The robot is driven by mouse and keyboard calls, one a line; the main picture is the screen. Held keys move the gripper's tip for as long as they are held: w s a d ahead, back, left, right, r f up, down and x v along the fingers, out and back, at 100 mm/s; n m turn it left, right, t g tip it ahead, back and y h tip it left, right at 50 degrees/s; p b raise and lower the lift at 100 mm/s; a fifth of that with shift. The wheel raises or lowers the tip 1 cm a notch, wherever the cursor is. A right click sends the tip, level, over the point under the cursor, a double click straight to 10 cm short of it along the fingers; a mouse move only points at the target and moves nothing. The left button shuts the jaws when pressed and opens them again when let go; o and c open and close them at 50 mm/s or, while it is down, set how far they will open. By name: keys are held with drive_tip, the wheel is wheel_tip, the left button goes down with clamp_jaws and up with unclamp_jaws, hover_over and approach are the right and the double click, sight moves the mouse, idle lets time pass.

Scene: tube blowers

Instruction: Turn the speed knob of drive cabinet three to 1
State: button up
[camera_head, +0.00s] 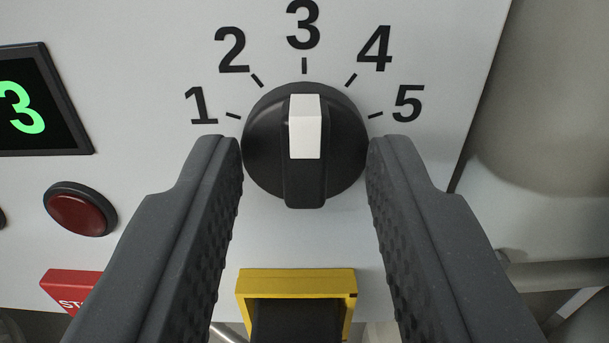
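The black speed knob (262,150) is on a light grey cabinet panel (150,60), in the upper middle of the view. Its white pointer (304,127) points straight up at the 3. The printed numbers 1 to 5 arc over it, with the 1 (201,105) at its left. A display (30,100) at the left shows a green 3. My gripper (304,150) is open, with one dark finger on each side of the knob. The fingertips are close to the knob's sides; I cannot tell whether they touch it.
A red round button (77,212) is at the left below the display. A red label (70,288), partly hidden, is lower left. A yellow-framed part (297,279) sits below the knob between the fingers. A beige rounded shape (550,100) stands beyond the panel's right edge.

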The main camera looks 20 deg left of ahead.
clamp_jaws()
drive_tip(key=shift+d+n, duration=0.1)
drive_tip(key=shift+n, duration=0.3)
drive_tip(key=shift+r+n+p, duration=0.1)
drive_tip(key=shift+n+p, duration=0.8)
drive_tip(key=shift+n, duration=0.1)
drive_tip(key=n+p, duration=0.3)
drive_tip(key=n, duration=0.1)
drive_tip(key=shift+n, duration=0.3)
drive_tip(key=n+p, duration=0.2)
drive_tip(key=n, duration=0.1)
drive_tip(key=shift+a+n+p, duration=0.2)
drive_tip(key=shift+n+p, duration=0.1)
drive_tip(key=shift+p, duration=0.05)
drive_tip(key=shift+f+n+p, duration=0.25)
drive_tip(key=shift+n+p, duration=0.85)
drive_tip(key=shift+n, duration=0.4)
drive_tip(key=shift+f, duration=0.1)
